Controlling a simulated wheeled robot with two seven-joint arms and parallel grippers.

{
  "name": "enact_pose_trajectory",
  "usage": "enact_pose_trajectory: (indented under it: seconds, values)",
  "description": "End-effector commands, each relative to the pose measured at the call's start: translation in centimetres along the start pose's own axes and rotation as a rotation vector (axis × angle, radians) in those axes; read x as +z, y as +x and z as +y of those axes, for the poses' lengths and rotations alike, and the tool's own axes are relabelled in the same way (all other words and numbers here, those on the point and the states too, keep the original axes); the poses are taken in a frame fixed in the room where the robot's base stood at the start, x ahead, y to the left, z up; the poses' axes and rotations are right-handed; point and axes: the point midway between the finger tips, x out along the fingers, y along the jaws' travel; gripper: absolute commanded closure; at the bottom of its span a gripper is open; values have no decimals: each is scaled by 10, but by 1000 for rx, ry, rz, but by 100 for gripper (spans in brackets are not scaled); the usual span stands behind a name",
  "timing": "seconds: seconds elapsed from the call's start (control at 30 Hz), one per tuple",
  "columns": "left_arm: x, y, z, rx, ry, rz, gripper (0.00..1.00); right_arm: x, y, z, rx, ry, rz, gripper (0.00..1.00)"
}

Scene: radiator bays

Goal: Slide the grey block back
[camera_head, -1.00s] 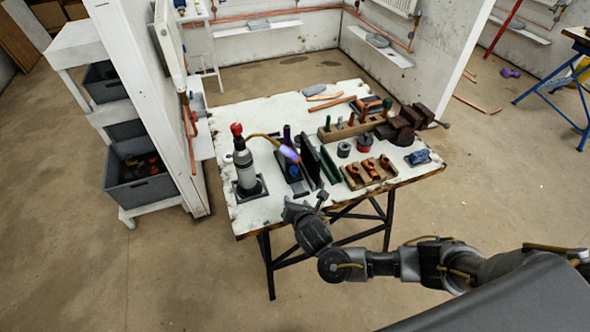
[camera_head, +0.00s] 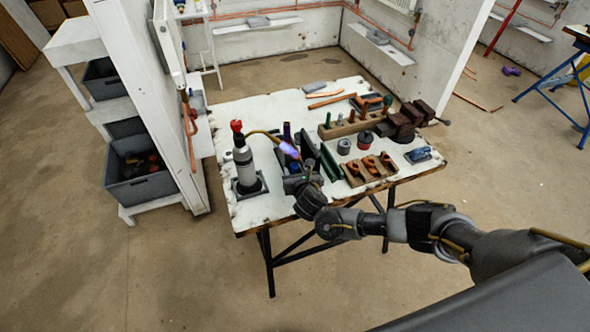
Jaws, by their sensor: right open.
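A flat grey block (camera_head: 314,87) lies near the back edge of the white worktable (camera_head: 262,108). Similar grey blocks lie on the wall shelves, one on the back shelf (camera_head: 258,21) and one on the right shelf (camera_head: 378,37). My right gripper (camera_head: 303,180) is open at the front of the table, beside the dark upright plates (camera_head: 312,157) and well short of the block on the table. It partly hides a dark stand below the torch flame. My left gripper is not in view.
A torch with a grey cylinder (camera_head: 244,165) stands left of my right gripper, its flame (camera_head: 289,150) close behind it. A wooden holder with copper fittings (camera_head: 369,169) is to the right. A brown vise (camera_head: 408,122) sits at the right edge. The back left tabletop is clear.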

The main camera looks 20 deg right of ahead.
Motion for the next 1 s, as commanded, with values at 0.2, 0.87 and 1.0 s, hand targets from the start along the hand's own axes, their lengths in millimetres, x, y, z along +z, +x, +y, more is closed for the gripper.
enact_pose_trajectory:
  seconds: [0.2, 0.87, 1.0]
  values:
    - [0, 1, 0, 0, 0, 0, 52, 0, 20, 0, 0, -1, -1, 52]
    - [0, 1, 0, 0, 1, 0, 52, 0, 24, 1, 2, 0, 0, 92]
    - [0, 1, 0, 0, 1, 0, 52, 0, 24, 1, 2, 0, 0, 100]
